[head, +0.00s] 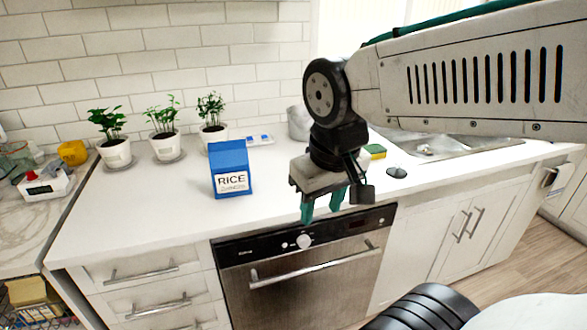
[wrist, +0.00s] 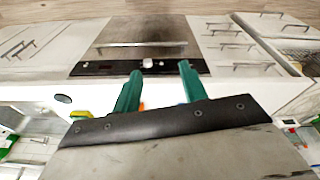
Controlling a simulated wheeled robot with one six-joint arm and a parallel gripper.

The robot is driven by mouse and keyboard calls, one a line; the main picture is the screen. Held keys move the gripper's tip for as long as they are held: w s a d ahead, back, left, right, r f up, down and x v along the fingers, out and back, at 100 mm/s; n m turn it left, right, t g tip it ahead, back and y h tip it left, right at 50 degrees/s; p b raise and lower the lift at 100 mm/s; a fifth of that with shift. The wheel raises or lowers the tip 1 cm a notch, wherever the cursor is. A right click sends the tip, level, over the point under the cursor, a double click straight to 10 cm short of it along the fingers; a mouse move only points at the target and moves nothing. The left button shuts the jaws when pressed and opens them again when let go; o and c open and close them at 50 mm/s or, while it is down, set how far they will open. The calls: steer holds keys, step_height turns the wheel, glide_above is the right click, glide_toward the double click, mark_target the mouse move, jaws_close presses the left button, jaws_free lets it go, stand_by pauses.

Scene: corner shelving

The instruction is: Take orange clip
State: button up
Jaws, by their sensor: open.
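A small orange patch (wrist: 141,107) shows in the wrist view beside my left-hand finger, mostly hidden by the finger and the gripper body. It may be the orange clip, but too little shows to tell. I cannot make out an orange clip in the head view, where my arm covers part of the counter. My gripper (head: 322,207) points down above the counter's front edge, over the oven. Its two teal fingers are apart with nothing between them, as the wrist view (wrist: 160,70) also shows.
A blue rice box (head: 230,168) stands on the white counter (head: 150,220), left of my gripper. Three potted plants (head: 164,148) line the back wall. A sponge (head: 375,151), a dark disc (head: 397,172) and a sink (head: 455,148) lie right. The counter's front left is clear.

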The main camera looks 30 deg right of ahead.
steer(key=w+d+f+m+t, duration=0.1)
steer(key=w+d+f+t, duration=0.1)
steer(key=w+d, duration=0.3)
steer(key=w+d+f+t+h, duration=0.1)
steer(key=w+d+f, duration=0.4)
steer(key=w, duration=0.8)
steer(key=w+d+f+m+t+h, duration=0.1)
steer(key=w+d+f+t, duration=0.2)
steer(key=w+d, duration=0.3)
steer(key=shift+w+f+m, duration=0.15)
steer(key=shift+w+f, duration=0.2)
steer(key=shift+w, duration=0.45)
steer(key=shift+w+f+m, duration=0.15)
steer(key=shift+w+f, duration=0.15)
steer(key=shift+w, duration=0.5)
steer(key=shift+x, duration=2.9)
steer(key=shift+w+d+r, duration=0.15)
steer(key=shift+r, duration=0.05)
steer(key=shift+c, duration=0.3)
jaws_close()
